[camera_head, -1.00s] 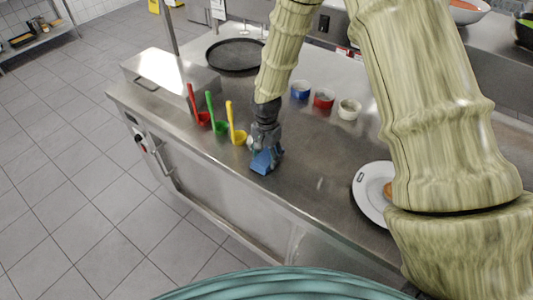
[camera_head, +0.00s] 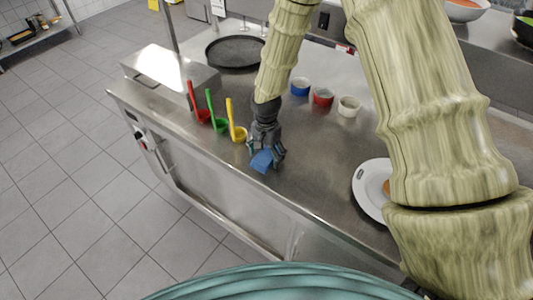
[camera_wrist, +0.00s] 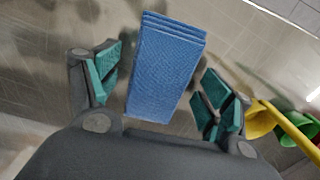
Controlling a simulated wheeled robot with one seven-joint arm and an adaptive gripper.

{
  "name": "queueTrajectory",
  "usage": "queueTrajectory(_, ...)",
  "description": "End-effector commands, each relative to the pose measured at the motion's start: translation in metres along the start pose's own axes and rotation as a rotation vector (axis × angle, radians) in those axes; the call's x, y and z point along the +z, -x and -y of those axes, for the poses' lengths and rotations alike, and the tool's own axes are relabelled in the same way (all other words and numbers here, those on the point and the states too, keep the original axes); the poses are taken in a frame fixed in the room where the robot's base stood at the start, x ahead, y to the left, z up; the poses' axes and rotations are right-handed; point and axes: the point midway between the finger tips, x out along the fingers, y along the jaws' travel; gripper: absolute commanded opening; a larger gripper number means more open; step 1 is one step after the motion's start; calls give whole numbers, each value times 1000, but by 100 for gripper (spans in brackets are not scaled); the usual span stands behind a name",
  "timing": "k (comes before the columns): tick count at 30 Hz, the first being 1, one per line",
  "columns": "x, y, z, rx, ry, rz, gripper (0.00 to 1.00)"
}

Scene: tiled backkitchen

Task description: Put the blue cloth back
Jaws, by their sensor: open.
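The blue cloth (camera_head: 262,161) is folded in layers and lies on the steel counter (camera_head: 310,180) near its front edge. In the wrist view the cloth (camera_wrist: 165,68) lies between the two teal-padded fingers, with a gap on each side. My gripper (camera_head: 266,152) points down over the cloth and is open. In the wrist view my gripper (camera_wrist: 160,92) has its fingers spread wide, and neither finger pad visibly touches the cloth.
Red (camera_head: 203,116), green (camera_head: 220,125) and yellow (camera_head: 238,132) ladles stand left of my gripper. Blue (camera_head: 300,87), red (camera_head: 323,97) and white (camera_head: 348,106) bowls are behind it. A white plate (camera_head: 370,195) is right. A black round pan (camera_head: 235,53) sits at the back.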

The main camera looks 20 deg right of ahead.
Motion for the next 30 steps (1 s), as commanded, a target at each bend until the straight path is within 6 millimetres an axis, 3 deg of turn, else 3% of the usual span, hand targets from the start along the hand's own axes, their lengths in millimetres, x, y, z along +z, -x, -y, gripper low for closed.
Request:
queueTrajectory(8, -1, 15, 1, -1, 0, -2, 80)
queueTrajectory(30, 0, 100, 0, -2, -1, -1, 80)
